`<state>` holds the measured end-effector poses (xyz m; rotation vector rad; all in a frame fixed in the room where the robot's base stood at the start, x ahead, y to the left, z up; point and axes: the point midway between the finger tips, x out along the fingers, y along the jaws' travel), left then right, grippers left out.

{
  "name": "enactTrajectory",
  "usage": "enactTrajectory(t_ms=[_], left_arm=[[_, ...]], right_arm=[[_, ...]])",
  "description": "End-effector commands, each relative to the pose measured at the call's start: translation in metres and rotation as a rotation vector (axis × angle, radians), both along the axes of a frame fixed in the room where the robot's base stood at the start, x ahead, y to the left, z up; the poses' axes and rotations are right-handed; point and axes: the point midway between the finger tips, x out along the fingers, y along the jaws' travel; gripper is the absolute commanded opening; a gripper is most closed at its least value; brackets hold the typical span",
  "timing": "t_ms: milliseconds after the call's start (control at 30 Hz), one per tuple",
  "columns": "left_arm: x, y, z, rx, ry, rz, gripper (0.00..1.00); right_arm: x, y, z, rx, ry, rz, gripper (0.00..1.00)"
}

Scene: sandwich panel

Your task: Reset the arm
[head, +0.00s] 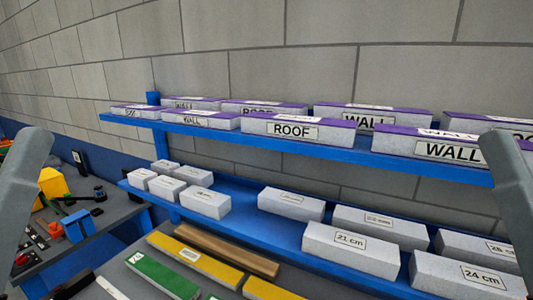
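My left arm shows as a grey link at the left edge of the head view, and my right arm as a grey link at the right edge. Neither gripper is in the picture, so their fingers and anything in them are hidden. Both arm links are raised and stand apart from the blue shelf rack (350,157) between them.
The upper shelf holds purple-topped ROOF (292,131) and WALL blocks. The lower shelf holds grey-white blocks, including 21 cm (350,250) and 24 cm (468,277). Green (160,278) and yellow (195,260) bars lie below. Tools clutter a left-hand table (115,220).

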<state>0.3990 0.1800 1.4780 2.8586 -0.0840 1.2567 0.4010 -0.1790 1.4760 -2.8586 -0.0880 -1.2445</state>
Motion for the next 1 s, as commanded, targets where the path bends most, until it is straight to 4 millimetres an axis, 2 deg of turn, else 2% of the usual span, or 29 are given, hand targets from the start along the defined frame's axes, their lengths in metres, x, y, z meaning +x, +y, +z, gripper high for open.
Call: enactTrajectory(t_ms=[33, 167, 500, 600, 700, 800, 1000], left_arm=[[0.0, 0.0, 0.043, -0.001, 0.0, -0.001, 0.5], [0.001, 0.0, 0.096, -0.001, 0.002, -0.002, 0.5], [0.002, 0.0, 0.266, -0.002, 0.004, -0.004, 0.5], [0.002, 0.0, 0.309, -0.002, 0.004, -0.004, 0.5], [0.002, 0.0, 0.338, -0.002, 0.005, -0.004, 0.5], [0.002, 0.0, 0.351, -0.002, 0.005, -0.004, 0.5], [0.002, 0.0, 0.35, -0.002, 0.005, -0.004, 0.5]], right_arm=[[-0.001, 0.0, 0.045, 0.0, -0.005, 0.0, 0.5], [-0.001, 0.0, 0.098, 0.0, -0.004, 0.0, 0.5], [0.0, 0.0, 0.268, 0.0, -0.003, 0.0, 0.5], [0.0, 0.0, 0.311, 0.0, -0.003, 0.0, 0.5], [0.0, 0.0, 0.34, 0.0, -0.003, 0.0, 0.5], [0.0, 0.0, 0.354, 0.0, -0.003, 0.0, 0.5], [0.0, 0.0, 0.352, 0.0, -0.002, 0.0, 0.5]])
